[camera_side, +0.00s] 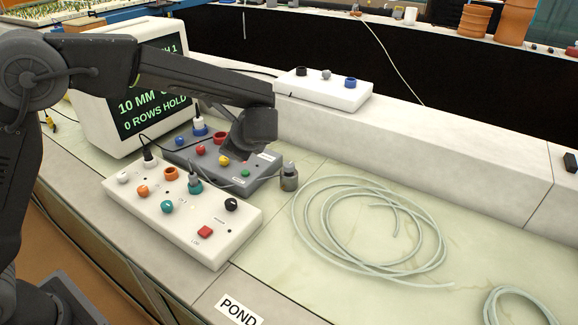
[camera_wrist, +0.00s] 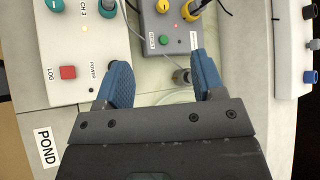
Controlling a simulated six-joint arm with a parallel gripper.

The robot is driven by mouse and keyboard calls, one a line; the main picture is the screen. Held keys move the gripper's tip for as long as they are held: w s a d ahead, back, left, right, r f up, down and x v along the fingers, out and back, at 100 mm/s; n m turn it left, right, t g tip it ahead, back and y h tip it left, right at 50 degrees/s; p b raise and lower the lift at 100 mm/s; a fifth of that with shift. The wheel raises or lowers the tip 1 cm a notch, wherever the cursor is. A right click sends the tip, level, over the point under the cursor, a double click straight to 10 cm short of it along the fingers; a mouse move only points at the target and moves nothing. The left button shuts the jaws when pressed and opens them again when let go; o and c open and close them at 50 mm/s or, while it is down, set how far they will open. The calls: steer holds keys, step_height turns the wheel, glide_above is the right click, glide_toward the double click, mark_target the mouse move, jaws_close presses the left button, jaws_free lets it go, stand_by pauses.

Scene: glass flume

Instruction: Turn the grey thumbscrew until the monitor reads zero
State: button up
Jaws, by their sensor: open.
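The monitor (camera_side: 148,92) stands at the back left in the side view; its green text includes "10 MM" and "0 ROWS HOLD", partly hidden by my arm. A small grey cylinder with a narrower top (camera_side: 289,180) stands right of the grey control box (camera_side: 262,178); I cannot tell whether it is the thumbscrew. It also shows in the wrist view (camera_wrist: 181,77), between my fingers and nearer the right one. A grey knob (camera_side: 326,75) sits on the white box behind. My gripper (camera_side: 238,155) is open and empty above the grey box; its blue-padded fingers (camera_wrist: 162,72) show in the wrist view.
A white control box (camera_side: 185,222) with coloured knobs, plugs and a red button is in front of the grey box. The white box (camera_side: 345,93) rests on the raised ledge. Coiled clear tubing (camera_side: 372,232) lies on the right. A POND label (camera_side: 239,309) is at the front.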

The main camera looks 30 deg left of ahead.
steer(key=w+d+f+m+t+y, duration=0.25)
steer(key=w+d+f+m, duration=0.25)
steer(key=w+f, duration=0.3)
steer(key=m+t, duration=0.6)
steer(key=m, duration=0.1)
glide_toward(288, 169)
steer(key=shift+y, duration=0.35)
steer(key=x, duration=1.1)
steer(key=shift+w+d+f, duration=0.1)
steer(key=shift+w+f, duration=0.1)
steer(key=shift+w, duration=0.35)
steer(key=c, duration=0.9)
steer(key=shift+c, duration=0.2)
steer(key=shift+m+t+h, duration=0.95)
steer(key=shift+m+h, duration=0.25)
steer(key=shift+h, duration=0.4)
steer(key=shift+m+t+h, duration=0.9)
steer(key=shift+m+h, duration=0.3)
steer(key=shift+h, duration=0.4)
